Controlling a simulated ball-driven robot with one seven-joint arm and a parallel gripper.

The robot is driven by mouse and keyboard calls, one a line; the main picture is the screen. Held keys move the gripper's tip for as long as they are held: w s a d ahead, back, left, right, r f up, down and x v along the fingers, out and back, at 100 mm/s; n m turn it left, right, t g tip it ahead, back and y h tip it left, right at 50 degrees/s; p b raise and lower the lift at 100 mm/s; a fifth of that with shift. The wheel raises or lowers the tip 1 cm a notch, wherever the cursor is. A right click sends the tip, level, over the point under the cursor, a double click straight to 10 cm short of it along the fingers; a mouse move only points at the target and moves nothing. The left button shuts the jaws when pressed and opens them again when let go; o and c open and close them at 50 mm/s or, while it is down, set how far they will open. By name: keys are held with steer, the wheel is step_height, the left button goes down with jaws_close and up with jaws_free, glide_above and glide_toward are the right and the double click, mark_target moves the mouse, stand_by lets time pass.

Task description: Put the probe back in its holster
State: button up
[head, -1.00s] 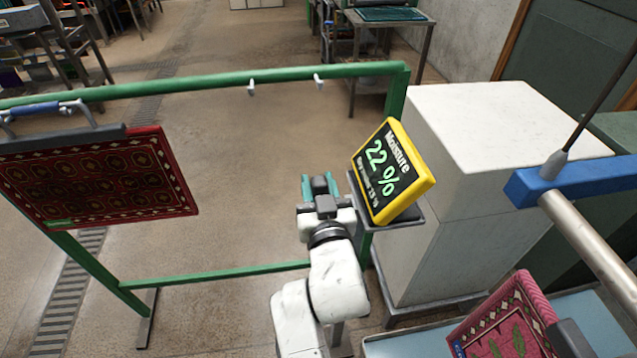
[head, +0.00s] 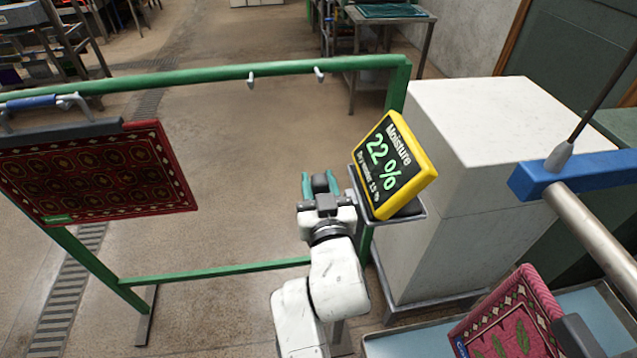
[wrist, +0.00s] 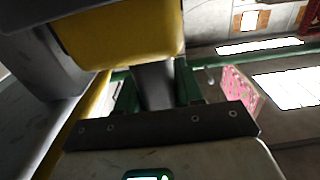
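My gripper (head: 320,182) is low in the middle of the head view, just left of the moisture meter's stand. Its two teal fingers are apart with a dark grey block, which looks like the probe (wrist: 155,85), between them. In the wrist view this block fills the gap between the fingers. The yellow-cased moisture meter (head: 393,165) reads 22 % and sits tilted on the stand's small grey shelf (head: 412,217). A yellow body, probably the meter (wrist: 120,35), shows close above the block in the wrist view. I cannot make out the holster; the probe's tip is hidden.
A green frame (head: 220,73) carries a hanging red patterned rug (head: 95,175) at the left and two small hooks. A white block (head: 480,180) stands right behind the meter. A pink rug (head: 505,320) lies at the lower right, below a blue bar (head: 575,173). Open floor lies beyond the frame.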

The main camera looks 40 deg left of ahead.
steer(key=o, duration=0.5)
steer(key=shift+o, duration=0.2)
